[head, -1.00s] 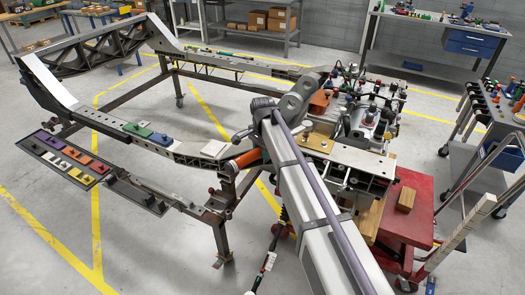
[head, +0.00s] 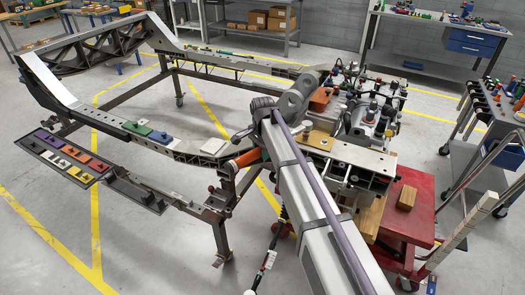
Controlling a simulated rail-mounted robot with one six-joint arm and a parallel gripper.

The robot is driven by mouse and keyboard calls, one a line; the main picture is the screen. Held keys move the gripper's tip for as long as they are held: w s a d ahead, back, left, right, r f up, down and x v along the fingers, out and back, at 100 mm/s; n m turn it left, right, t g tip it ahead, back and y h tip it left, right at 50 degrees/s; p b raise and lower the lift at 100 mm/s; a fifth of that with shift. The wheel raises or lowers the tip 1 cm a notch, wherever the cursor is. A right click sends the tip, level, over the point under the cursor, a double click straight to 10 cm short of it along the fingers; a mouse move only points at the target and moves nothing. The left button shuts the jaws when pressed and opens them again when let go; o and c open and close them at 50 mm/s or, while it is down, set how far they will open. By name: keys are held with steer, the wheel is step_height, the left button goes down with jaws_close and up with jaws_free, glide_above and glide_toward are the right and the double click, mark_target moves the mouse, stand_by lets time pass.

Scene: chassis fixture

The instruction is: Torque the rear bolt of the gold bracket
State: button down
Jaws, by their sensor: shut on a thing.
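A flat gold bracket (head: 317,141) with a dark round spot on top lies on the near right end of the chassis rail, just right of my arm. I cannot tell which of its bolts is the rear one. My arm rises from the bottom right, and its far joints stand just left of and above the gold bracket. My gripper is hidden behind my arm's links, so neither its fingers nor anything in them shows.
A green bracket (head: 137,128) and a blue bracket (head: 160,137) sit on the near rail. A tray (head: 31,143) of coloured brackets hangs at the left. A crowded engine assembly (head: 372,112) stands behind the gold bracket. A red cart (head: 420,190) and a tool trolley (head: 478,140) flank the right.

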steer(key=shift+w+a, duration=0.1)
steer(key=shift+w+a+m, duration=0.4)
steer(key=shift+w, duration=0.1)
steer(key=shift+w+a, duration=0.1)
stand_by(0.3)
steer(key=shift+w+a+m, duration=0.4)
steer(key=shift+w, duration=0.15)
steer(key=shift+w, duration=0.1)
steer(key=shift+w+a+f+m, duration=0.1)
steer(key=shift+w+a+m, duration=0.3)
steer(key=shift+w, duration=0.2)
steer(key=shift+w, duration=0.2)
stand_by(0.5)
